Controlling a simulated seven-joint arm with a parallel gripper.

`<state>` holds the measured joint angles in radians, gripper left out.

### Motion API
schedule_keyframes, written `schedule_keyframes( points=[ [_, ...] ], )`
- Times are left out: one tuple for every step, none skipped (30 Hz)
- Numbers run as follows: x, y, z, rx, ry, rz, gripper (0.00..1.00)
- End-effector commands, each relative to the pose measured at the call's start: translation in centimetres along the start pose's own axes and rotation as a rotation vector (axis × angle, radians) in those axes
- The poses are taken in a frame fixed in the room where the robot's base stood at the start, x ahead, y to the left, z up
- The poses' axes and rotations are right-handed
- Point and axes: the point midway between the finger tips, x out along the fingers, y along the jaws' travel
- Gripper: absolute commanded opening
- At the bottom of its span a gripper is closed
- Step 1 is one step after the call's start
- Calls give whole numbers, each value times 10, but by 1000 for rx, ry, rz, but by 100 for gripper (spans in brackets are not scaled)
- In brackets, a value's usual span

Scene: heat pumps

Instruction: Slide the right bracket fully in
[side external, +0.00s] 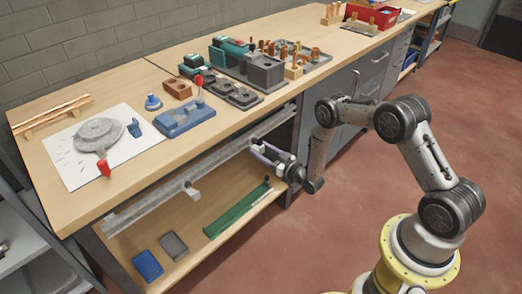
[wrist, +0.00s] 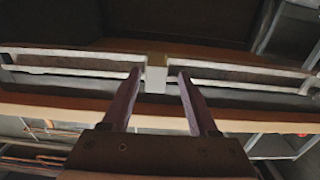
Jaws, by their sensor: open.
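A long grey rail (side external: 150,208) runs along the front of the bench, below the worktop. A small pale bracket (side external: 192,192) sits on its left part. My gripper (side external: 260,150), with purple fingers, reaches the right part of the rail from the front. In the wrist view a pale, block-shaped bracket (wrist: 156,79) stands on the rail (wrist: 70,66) between the fingertips of my gripper (wrist: 158,76). The fingers are apart, one on each side of the bracket; whether either touches it is unclear. In the side view this right bracket is mostly hidden by my gripper.
The worktop (side external: 110,85) overhangs the rail and holds a blue fixture (side external: 185,118) and other parts. The lower shelf (side external: 180,235) carries a green long tray (side external: 235,210), a blue bin (side external: 147,265) and a grey bin (side external: 174,245). The floor in front is clear.

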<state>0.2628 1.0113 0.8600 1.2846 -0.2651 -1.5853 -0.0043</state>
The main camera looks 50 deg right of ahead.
Motion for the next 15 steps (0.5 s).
schedule_keyframes(
  points=[
    [-7, 0, 1, 1, -4, 1, 60],
    [-12, 0, 1, 1, -3, 1, 60],
    [-19, 0, 0, 1, -4, 1, 60],
    [-25, 0, 0, 2, -4, 1, 60],
    [-32, 1, 1, 2, -5, 2, 60],
    [-41, 1, 1, 2, -5, 2, 60],
    [-47, 1, 0, 2, -5, 2, 60],
    [-54, 0, 0, 2, -4, 1, 60],
    [-64, 1, 1, 2, -6, 2, 60],
    [-70, 1, 1, 3, -5, 2, 60],
    [-76, 0, 0, 3, -4, 1, 60],
    [-85, 0, 0, 2, -4, 1, 60],
    [-91, 1, 1, 2, -5, 2, 60],
    [-96, 0, 1, 3, -4, 1, 60],
    [-103, 0, 0, 2, -4, 0, 60]
  ],
)
